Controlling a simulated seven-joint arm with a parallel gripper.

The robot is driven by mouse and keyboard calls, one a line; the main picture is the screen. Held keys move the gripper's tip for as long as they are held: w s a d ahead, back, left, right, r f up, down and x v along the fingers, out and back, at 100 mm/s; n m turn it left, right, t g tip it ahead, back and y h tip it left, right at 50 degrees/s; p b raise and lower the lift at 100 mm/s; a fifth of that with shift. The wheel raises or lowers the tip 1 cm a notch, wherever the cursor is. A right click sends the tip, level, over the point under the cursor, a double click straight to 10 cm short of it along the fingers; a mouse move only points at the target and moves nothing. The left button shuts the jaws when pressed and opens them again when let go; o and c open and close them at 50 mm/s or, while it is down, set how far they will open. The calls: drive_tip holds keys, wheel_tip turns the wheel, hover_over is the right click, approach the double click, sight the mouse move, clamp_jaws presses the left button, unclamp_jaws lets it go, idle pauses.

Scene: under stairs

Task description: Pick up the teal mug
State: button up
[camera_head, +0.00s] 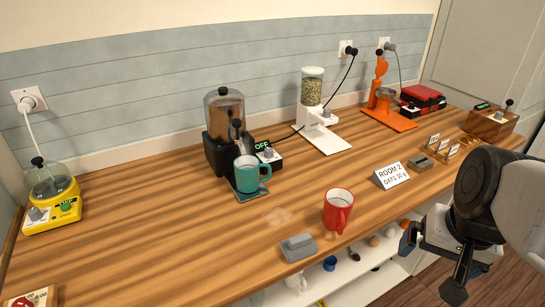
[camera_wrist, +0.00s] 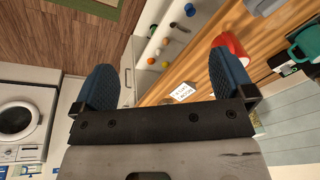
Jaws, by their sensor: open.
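The teal mug (camera_head: 247,174) stands upright on a dark drip tray (camera_head: 238,191) in front of a black dispenser (camera_head: 223,140). Its handle points right in the head view. The mug also shows at the right edge of the wrist view (camera_wrist: 308,42). My gripper (camera_head: 431,266) is at the lower right of the head view, off the front edge of the counter and well away from the mug. In the wrist view its two blue fingers (camera_wrist: 162,80) are wide apart with nothing held between them.
A red mug (camera_head: 337,208) stands near the front edge, between my gripper and the teal mug. A grey block (camera_head: 298,247) and a "ROOM 2" card (camera_head: 391,176) are nearby. A white dispenser (camera_head: 318,120) stands behind.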

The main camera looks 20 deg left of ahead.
drive_tip(key=w+a+f+m+g+y, duration=0.2)
drive_tip(key=w+a+m+y, duration=0.5)
drive_tip(key=w+a, duration=0.95)
drive_tip(key=m+y, duration=0.6)
drive_tip(key=m, duration=0.4)
approach(253, 164)
drive_tip(key=s+r, duration=0.2)
drive_tip(key=s, duration=0.1)
drive_tip(key=shift+a, duration=0.5)
drive_tip(key=shift+a, duration=0.15)
drive_tip(key=shift+a+f+h, duration=0.15)
drive_tip(key=shift+a+f, duration=0.15)
drive_tip(key=shift+a, duration=0.2)
drive_tip(key=shift+a+f+h, duration=0.15)
drive_tip(key=shift+a+f, duration=0.1)
drive_tip(key=shift+a, duration=0.3)
drive_tip(key=shift+a, duration=0.1)
drive_tip(key=shift+x, duration=2.5)
drive_tip(key=c, duration=1.1)
